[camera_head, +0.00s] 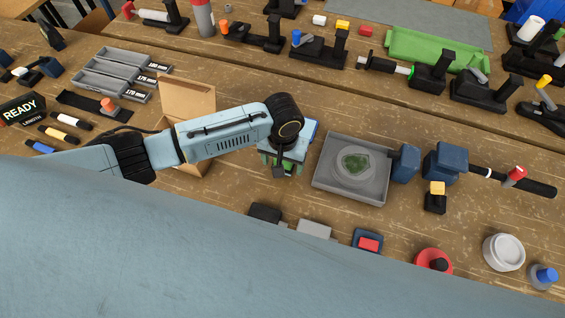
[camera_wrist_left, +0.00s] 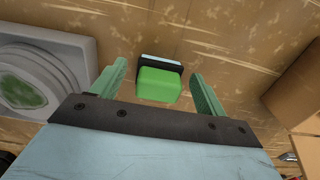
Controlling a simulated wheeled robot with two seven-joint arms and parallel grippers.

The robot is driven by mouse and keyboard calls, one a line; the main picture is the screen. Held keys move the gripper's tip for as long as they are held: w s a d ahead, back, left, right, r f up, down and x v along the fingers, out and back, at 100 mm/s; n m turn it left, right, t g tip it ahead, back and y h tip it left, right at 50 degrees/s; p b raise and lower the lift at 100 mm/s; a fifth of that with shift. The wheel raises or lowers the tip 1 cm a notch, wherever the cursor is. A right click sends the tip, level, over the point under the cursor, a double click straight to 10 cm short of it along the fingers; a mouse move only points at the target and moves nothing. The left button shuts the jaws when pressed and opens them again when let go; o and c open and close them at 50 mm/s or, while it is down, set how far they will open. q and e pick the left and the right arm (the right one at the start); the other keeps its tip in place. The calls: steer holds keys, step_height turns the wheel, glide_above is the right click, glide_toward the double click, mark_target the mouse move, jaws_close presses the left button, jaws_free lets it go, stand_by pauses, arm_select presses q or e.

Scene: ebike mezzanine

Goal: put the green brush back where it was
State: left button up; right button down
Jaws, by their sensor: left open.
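The green brush (camera_wrist_left: 158,85), a green block with a dark and pale edge, shows in the left wrist view over the wooden table. It is between the two green fingers of my left gripper (camera_wrist_left: 158,70), with a gap on each side. The gripper is open and points down at the table in the head view (camera_head: 279,167), between the cardboard box and the grey tray. There my wrist mostly hides the brush. My right gripper is not in view.
A grey tray (camera_head: 322,183) with a round green-centred piece stands right of the gripper. An open cardboard box (camera_head: 190,95) stands to the left. A black block and a grey block (camera_head: 314,229) lie nearer. Dark stands and a green tray (camera_head: 430,52) line the back.

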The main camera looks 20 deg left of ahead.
arm_select(q)
step_height(320, 180, up, 11)
steer(key=shift+f+p, duration=0.15)
steer(key=shift+p, duration=0.2)
